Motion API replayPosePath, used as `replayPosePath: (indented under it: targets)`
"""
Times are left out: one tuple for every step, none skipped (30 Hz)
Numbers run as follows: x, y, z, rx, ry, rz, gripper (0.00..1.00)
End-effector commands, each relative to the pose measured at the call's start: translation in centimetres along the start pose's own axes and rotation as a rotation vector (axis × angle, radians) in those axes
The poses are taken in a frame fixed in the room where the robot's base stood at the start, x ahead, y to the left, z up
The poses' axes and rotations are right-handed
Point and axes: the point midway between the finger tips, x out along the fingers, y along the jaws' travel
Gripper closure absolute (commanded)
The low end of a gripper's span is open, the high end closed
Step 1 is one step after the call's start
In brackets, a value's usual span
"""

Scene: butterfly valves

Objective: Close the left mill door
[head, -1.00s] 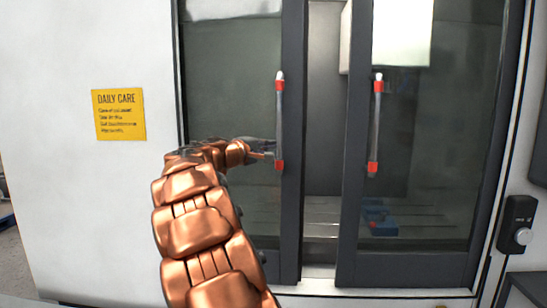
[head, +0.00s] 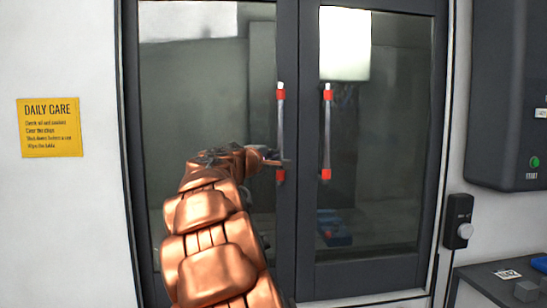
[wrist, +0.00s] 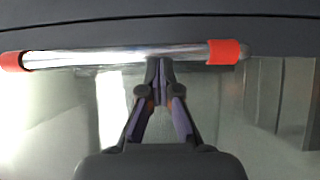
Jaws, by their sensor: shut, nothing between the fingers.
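The left mill door (head: 205,100) is a dark-framed glass panel. Its inner frame edge meets the frame of the right mill door (head: 385,130), with no open gap visible between them. The left door's handle (head: 281,120) is an upright silver bar with red ends; the right door's handle (head: 327,130) looks alike. My gripper (head: 280,161) is at the lower part of the left handle, just above its lower red end. In the wrist view, my gripper (wrist: 160,65) is shut and empty, its fingertips against or right beside the handle bar (wrist: 130,55). Contact cannot be told for certain.
A yellow daily care sign (head: 50,127) is on the white wall at left. A control box (head: 458,222) and a dark panel with a green button (head: 507,95) are at right, above a dark table (head: 475,280). A blue object (head: 333,228) shows behind the right glass.

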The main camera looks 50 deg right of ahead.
Motion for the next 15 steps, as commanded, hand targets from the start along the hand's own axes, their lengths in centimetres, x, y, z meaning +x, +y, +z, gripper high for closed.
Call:
replayPosePath:
  targets:
    - [0.2,0.0,0.2,0.0,-0.004,0.0,1.0]
    - [0.2,0.0,0.3,0.0,-0.005,0.0,1.0]
    - [0.2,0.0,0.3,0.0,-0.005,0.0,1.0]
    - [0.2,0.0,0.3,0.0,-0.005,0.0,1.0]
    - [0.2,0.0,0.3,0.0,-0.005,0.0,1.0]
    - [0.2,0.0,0.3,0.0,-0.005,0.0,1.0]
    - [0.1,0.0,0.2,0.0,-0.005,0.0,1.0]
    - [0.1,0.0,0.2,0.0,-0.005,0.0,1.0]
    - [-0.1,0.0,0.0,0.0,-0.004,0.001,1.0]
    - [-0.3,0.0,-0.1,0.0,-0.003,0.001,1.0]
    - [-0.6,0.1,-0.3,0.0,-0.002,0.001,1.0]
    - [-0.9,0.1,-0.6,0.0,-0.001,0.002,1.0]
    - [-1.3,0.1,-0.9,0.001,0.0,0.002,1.0]
    - [-1.6,0.1,-1.2,0.001,0.001,0.002,1.0]
    - [-2.2,0.1,-1.6,0.0,0.002,0.003,1.0]
